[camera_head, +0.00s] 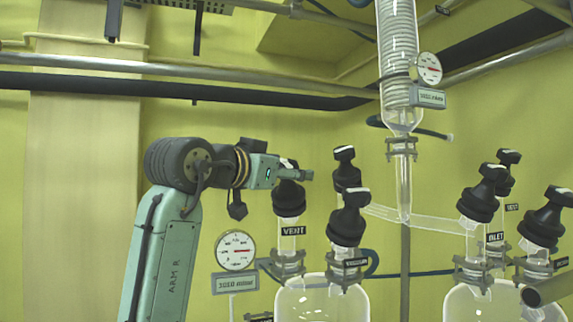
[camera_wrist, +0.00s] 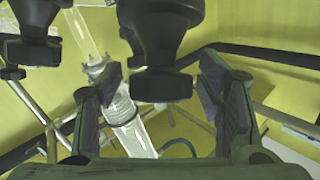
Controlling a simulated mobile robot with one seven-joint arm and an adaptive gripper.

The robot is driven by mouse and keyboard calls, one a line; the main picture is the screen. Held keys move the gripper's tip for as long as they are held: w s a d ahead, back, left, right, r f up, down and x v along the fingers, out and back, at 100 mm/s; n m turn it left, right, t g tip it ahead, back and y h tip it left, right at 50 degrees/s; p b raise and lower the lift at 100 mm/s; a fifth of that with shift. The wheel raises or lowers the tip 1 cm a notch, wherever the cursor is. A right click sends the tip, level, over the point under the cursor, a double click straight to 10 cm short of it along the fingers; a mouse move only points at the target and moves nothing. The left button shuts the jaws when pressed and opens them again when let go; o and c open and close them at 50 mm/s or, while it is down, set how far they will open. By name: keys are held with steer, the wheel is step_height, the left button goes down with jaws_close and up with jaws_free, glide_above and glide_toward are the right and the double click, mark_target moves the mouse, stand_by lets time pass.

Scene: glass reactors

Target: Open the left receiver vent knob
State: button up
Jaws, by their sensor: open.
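The left receiver's vent knob (camera_head: 289,202) is black, upright, and sits on a glass neck above the label VENT. My gripper (camera_head: 290,174) reaches in from the left at the height of the knob's top and partly hides it. In the wrist view the view is upside down. There a black knob (camera_wrist: 160,86) hangs between the two open fingers of my gripper (camera_wrist: 158,80), with a visible gap on each side. The left receiver (camera_head: 322,300) is the glass vessel below.
Two more black knobs stand close by on the same receiver, one in front (camera_head: 347,222) and one behind (camera_head: 345,170). A round gauge (camera_head: 236,250) is left of the receiver. A second glass vessel (camera_head: 490,304) with several black knobs is at right. A glass condenser (camera_head: 398,70) hangs above.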

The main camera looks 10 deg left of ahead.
steer(key=shift+w, duration=0.1)
steer(key=shift+c, duration=0.5)
steer(key=c, duration=1.1)
